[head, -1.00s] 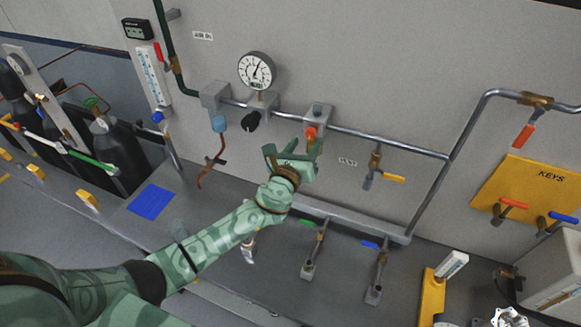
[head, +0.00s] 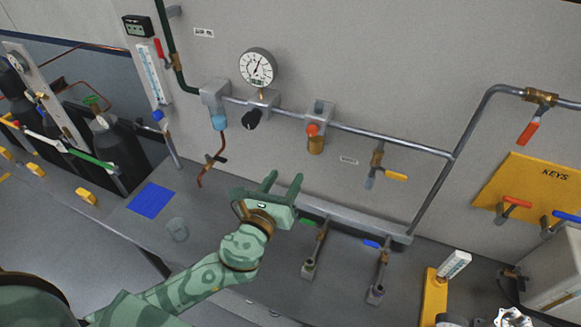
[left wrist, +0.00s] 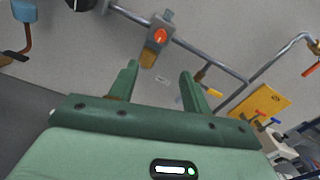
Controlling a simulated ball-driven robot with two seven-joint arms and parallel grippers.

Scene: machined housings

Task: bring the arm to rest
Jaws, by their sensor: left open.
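My left gripper (head: 282,186) is open and empty above the grey bench, with its two green fingers pointing up toward the wall. Its fingers also show in the left wrist view (left wrist: 160,82), with nothing between them. Beyond the fingertips, a fitting with an orange-red knob and a brass lower part (head: 315,138) hangs on the wall pipe. In the left wrist view that fitting (left wrist: 149,57) stands ahead of the left finger, apart from it. My right gripper is not in view.
A round gauge (head: 257,68) and a black knob (head: 251,119) sit on the pipe. A yellow-handled valve (head: 377,166) hangs to the right. A clear cup (head: 177,229) and a blue mat (head: 151,201) lie on the bench. Two upright valves (head: 313,256) stand right of the gripper.

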